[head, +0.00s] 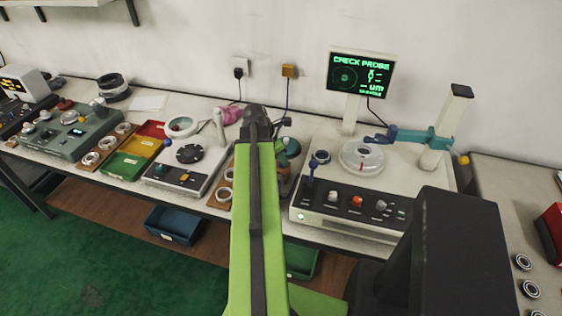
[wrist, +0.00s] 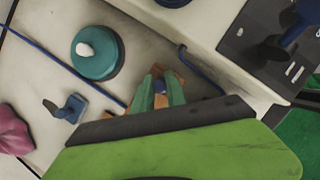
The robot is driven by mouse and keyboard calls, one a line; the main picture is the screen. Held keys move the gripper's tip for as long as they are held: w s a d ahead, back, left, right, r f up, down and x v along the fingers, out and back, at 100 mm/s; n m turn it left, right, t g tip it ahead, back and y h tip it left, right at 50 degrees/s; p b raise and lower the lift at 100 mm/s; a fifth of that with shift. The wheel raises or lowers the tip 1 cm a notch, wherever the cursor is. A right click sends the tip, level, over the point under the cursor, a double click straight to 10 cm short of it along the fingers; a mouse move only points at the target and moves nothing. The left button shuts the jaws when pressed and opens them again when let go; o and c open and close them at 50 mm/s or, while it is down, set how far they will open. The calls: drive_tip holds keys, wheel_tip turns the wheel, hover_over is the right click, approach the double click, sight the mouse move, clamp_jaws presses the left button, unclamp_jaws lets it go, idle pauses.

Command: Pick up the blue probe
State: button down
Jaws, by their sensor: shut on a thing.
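In the head view my green arm reaches over the bench and hides the fingertips and the probe.
A teal dome with a white knob (wrist: 97,52) stands beside my gripper. A blue block (wrist: 70,108) and a pink item (wrist: 12,130) lie further left. The measuring station (head: 345,205) is to the right, below a screen (head: 361,75) reading "CHECK PROBE".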

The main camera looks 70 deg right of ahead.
wheel_tip(320, 180, up, 17)
drive_tip(key=p, duration=1.6)
drive_tip(key=shift+f, duration=0.15)
